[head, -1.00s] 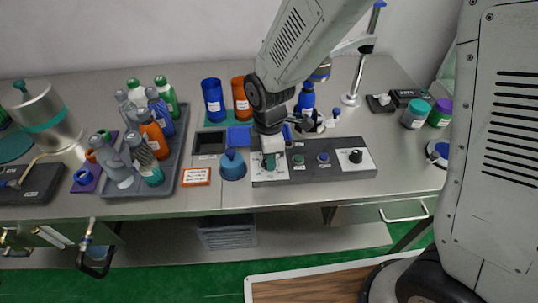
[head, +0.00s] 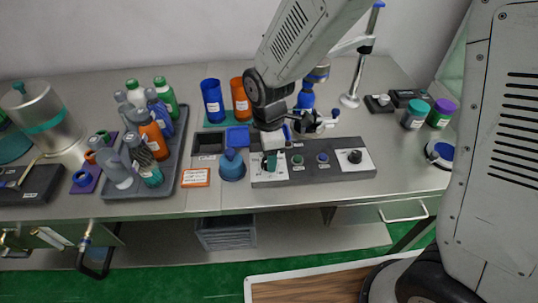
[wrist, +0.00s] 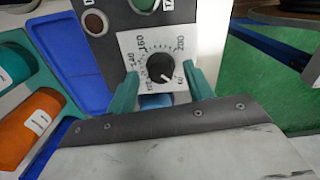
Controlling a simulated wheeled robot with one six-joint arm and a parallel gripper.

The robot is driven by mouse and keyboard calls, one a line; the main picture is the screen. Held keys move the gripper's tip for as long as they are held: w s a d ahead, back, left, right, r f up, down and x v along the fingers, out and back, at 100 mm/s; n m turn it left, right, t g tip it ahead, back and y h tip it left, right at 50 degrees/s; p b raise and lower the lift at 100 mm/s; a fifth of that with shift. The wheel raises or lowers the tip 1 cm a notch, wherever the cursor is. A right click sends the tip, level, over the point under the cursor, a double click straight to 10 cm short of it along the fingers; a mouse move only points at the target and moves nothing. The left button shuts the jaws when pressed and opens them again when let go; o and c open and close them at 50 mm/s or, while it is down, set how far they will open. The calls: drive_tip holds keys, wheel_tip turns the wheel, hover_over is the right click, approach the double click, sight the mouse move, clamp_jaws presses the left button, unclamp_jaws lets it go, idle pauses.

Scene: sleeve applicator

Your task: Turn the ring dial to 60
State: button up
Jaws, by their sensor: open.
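A dial with a black round knob (wrist: 161,68) on a white numbered plate (wrist: 127,44) shows in the wrist view. Its white pointer line points to the lower right; the number at its tip is too small to read surely. My gripper (wrist: 163,88) is open, with one green finger on each side of the lower part of the dial. I cannot tell whether the fingers touch the knob. In the head view my gripper (head: 270,162) is over the left end of the grey control panel (head: 312,174) and mostly hides the dial there.
A blue funnel-like object (head: 232,166) stands just left of the panel. A bottle tray (head: 120,191) is farther left.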

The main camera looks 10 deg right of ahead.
wheel_tip(320, 180, up, 7)
drive_tip(key=shift+f, duration=0.15)
idle(0.5)
drive_tip(key=shift+s+d+f+m, duration=0.1)
drive_tip(key=shift+s+d+m, duration=0.15)
drive_tip(key=shift+s+m, duration=0.4)
drive_tip(key=s+d+r+m+t, duration=0.1)
drive_tip(key=s+d+r+m, duration=1.4)
drive_tip(key=d, duration=0.5)
drive_tip(key=s+m, duration=0.2)
drive_tip(key=s, duration=0.1)
drive_tip(key=shift+s+m, duration=0.15)
drive_tip(key=shift+m, duration=0.2)
